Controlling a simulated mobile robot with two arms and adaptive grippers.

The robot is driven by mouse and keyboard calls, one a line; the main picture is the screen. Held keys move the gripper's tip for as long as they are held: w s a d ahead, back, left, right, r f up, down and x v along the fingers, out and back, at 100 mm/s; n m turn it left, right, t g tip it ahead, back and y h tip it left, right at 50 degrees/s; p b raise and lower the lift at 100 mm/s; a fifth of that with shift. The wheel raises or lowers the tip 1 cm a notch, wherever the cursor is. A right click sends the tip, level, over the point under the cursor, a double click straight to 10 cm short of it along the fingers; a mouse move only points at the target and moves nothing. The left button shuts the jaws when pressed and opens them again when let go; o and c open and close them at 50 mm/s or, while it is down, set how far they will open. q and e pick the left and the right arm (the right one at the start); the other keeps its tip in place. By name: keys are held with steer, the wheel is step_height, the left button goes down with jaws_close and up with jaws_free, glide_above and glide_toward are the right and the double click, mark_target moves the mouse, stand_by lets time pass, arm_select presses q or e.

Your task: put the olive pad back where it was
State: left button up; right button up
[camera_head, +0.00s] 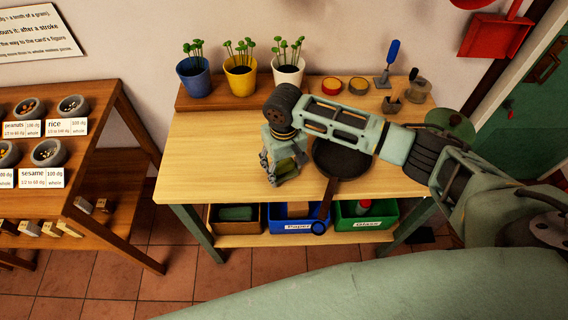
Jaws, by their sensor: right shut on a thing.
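My right gripper (282,172) points down over the middle-left of the wooden table, left of a black pan. It is shut on a small greenish piece, the olive pad (287,169), which barely stands out from the pale green fingers. The fingers hide much of it, and I cannot tell whether it touches the table top (215,165). My left gripper is not in view.
The black pan (342,157) lies close to my right gripper, its handle past the front edge. Potted seedlings (240,76) and small bowls (332,86) stand behind. A brown crate (214,226), blue crate (274,225) and green crate (346,223) sit below. The table's left is clear.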

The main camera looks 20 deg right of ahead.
mark_target(284, 163)
steer(key=shift+f, duration=0.15)
steer(key=o, duration=1.2)
step_height(284, 163, up, 11)
steer(key=shift+b, duration=1.25)
steer(key=shift+r, duration=0.65)
